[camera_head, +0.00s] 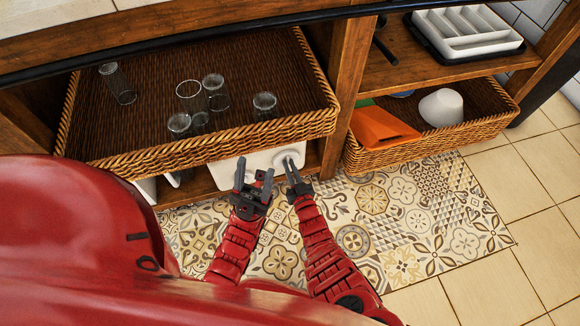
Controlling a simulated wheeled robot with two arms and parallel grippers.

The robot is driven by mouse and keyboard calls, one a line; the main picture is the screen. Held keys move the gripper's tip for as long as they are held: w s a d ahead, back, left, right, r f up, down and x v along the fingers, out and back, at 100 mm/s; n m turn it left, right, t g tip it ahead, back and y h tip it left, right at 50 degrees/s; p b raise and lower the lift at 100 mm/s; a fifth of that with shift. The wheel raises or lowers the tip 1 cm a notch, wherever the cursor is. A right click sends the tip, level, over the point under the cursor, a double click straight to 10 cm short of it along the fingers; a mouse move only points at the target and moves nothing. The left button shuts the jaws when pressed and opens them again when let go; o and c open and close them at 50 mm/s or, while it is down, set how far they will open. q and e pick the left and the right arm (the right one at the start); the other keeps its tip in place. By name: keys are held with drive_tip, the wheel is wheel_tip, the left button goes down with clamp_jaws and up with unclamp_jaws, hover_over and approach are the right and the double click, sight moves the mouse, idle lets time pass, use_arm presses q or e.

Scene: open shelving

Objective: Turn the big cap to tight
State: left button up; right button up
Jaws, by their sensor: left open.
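A white container (226,172) sits on the low shelf under the large wicker basket, partly hidden by my grippers. A round, pale cap-like part (281,156) shows at its right end, partly covered by my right gripper. My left gripper (254,173) is open in front of the container, with its fingers pointing up toward it. My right gripper (291,165) is at the cap-like part; its fingers look close together, and I cannot tell whether they touch or hold it.
The large wicker basket (240,133) above holds several glasses (190,97). A smaller basket (440,146) at right holds an orange item (381,128) and a white cup (441,107). A wooden post (345,85) stands right of my grippers. The patterned mat (440,215) is clear.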

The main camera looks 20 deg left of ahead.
clamp_jaws()
